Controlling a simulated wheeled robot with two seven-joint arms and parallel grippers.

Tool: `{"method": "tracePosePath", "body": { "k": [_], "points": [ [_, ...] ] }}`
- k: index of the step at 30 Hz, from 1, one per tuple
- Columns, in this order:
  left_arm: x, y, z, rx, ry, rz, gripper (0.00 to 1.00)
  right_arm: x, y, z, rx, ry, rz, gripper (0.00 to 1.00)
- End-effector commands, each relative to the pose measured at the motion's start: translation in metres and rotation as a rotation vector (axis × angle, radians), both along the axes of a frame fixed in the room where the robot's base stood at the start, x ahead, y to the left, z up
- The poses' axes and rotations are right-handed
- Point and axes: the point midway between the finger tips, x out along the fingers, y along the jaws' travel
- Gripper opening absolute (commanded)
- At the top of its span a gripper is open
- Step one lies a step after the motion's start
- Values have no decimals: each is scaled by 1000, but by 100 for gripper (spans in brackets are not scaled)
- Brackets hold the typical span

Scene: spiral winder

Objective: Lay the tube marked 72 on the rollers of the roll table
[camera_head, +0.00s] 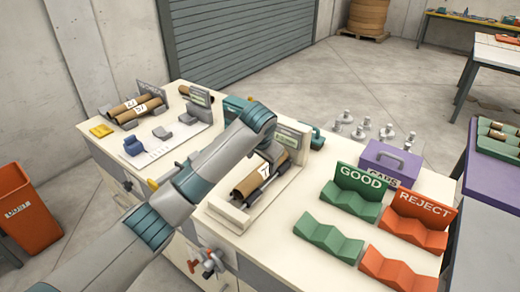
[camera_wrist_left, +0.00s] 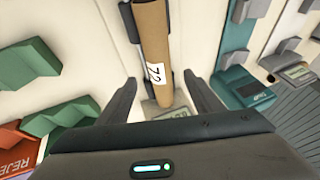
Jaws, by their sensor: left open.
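The tube marked 72 (camera_head: 247,185) is brown cardboard with a white label and lies on the roll table (camera_head: 232,215), a cream base with dark rollers and a small display. In the left wrist view the tube (camera_wrist_left: 152,35) runs from the top edge down between the fingers, with a dark roller (camera_wrist_left: 130,20) beside it. My left gripper (camera_wrist_left: 160,82) is open, one finger on each side of the tube and apart from it. In the head view my left arm hides most of its hand. My right gripper is not in view.
Two labelled tubes lie in a rack (camera_head: 118,123) at the back left. Green GOOD (camera_head: 360,178) and orange REJECT (camera_head: 420,207) holders stand at the right, near a purple box (camera_head: 385,166). A measuring device (camera_head: 198,97) stands at the back.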

Motion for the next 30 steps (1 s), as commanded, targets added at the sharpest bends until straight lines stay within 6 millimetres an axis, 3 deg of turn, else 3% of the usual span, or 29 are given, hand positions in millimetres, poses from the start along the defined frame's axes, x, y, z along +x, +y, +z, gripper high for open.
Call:
{"method": "tracePosePath", "body": {
  "k": [9, 15, 30],
  "points": [
    [-29, 1, 57, -2, -5, -2, 60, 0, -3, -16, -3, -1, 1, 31],
    [-41, 2, 81, -1, -2, 1, 60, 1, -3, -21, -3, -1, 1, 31],
    [-46, 3, 90, 1, -1, 0, 60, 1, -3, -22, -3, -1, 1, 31]
  ]
}}
